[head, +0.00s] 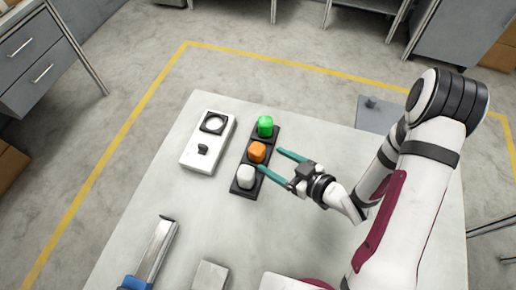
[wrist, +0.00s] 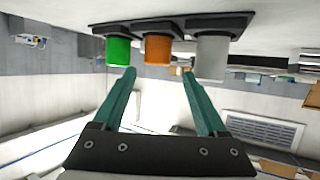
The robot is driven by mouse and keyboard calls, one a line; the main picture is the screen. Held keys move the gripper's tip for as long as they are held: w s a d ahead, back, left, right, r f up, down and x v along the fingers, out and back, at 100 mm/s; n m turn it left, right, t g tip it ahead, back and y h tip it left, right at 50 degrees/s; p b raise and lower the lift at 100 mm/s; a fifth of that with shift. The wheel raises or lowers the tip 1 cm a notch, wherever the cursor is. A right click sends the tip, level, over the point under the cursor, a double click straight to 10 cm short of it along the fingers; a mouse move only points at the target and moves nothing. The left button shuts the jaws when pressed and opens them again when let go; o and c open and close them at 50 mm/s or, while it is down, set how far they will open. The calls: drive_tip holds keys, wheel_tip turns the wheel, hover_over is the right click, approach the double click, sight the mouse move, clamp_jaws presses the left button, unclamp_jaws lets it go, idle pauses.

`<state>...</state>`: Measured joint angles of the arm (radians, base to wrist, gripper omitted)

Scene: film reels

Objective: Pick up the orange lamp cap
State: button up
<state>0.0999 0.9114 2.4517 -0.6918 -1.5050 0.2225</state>
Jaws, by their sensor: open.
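The orange lamp cap (head: 257,152) sits in the middle of a black strip (head: 243,187), between a green cap (head: 265,126) and a white cap (head: 246,176). In the wrist view the orange cap (wrist: 158,50) shows between the green cap (wrist: 118,50) and the white cap (wrist: 211,57). My gripper (head: 276,160) is open and empty, just right of the strip, its teal fingers pointing at the caps. In the wrist view its fingertips (wrist: 159,73) lie to either side of the orange cap, with the cap beyond them. I cannot tell the exact gap.
A white box (head: 193,158) with a round ring and a black knob stands left of the strip. A metal rail with a blue end (head: 152,256) and a grey block (head: 209,276) lie near the front. The table (head: 215,225) is bare between them.

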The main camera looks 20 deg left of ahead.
sight(256, 150)
drive_tip(key=x, duration=0.8)
drive_tip(key=shift+w+a+f, duration=0.1)
drive_tip(key=shift+w+f, duration=0.1)
drive_tip(key=shift+f, duration=0.25)
drive_tip(key=c, duration=1.2)
